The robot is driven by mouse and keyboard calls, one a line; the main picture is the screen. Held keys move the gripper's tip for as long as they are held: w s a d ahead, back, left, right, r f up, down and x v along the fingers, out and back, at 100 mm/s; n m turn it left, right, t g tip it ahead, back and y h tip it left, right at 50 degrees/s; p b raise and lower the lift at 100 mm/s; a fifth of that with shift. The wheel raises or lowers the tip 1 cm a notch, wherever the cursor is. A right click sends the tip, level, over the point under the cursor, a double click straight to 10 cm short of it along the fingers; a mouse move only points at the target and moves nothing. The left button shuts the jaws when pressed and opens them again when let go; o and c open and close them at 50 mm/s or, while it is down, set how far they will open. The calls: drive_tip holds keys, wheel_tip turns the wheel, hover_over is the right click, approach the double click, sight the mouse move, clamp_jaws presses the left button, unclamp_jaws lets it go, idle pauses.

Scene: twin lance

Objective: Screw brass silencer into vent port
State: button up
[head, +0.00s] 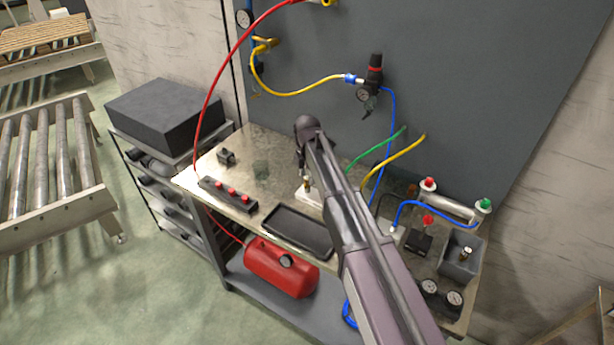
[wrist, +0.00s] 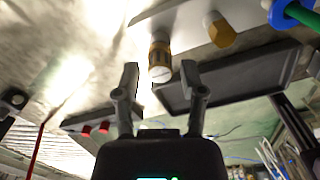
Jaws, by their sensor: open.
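A brass cylinder with a pale end face (wrist: 160,58), which looks like the silencer, shows just beyond and between my fingertips in the wrist view. My gripper (wrist: 160,76) is open, with a finger on either side of it in the picture; I cannot tell whether they touch. A second brass fitting (wrist: 220,30) stands on a pale block (wrist: 185,22) beside it. In the head view a small brass piece (head: 306,183) shows at the pale block (head: 308,197), below my gripper (head: 304,172), partly hidden by my arm. I cannot make out the vent port.
A black tray (head: 297,231) lies in front of the pale block. A strip with red buttons (head: 228,194) is to its left. A grey bin (head: 461,257), gauges (head: 441,297) and hoses crowd the right. The bench's back left (head: 262,143) is mostly clear.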

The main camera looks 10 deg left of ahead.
clamp_jaws()
drive_tip(key=m, duration=1.2)
drive_tip(key=shift+m, duration=0.4)
drive_tip(key=m, duration=0.5)
drive_tip(key=shift+m, duration=0.4)
drive_tip(key=m, duration=0.6)
drive_tip(key=shift+f+m, duration=0.1)
drive_tip(key=shift+m, duration=0.2)
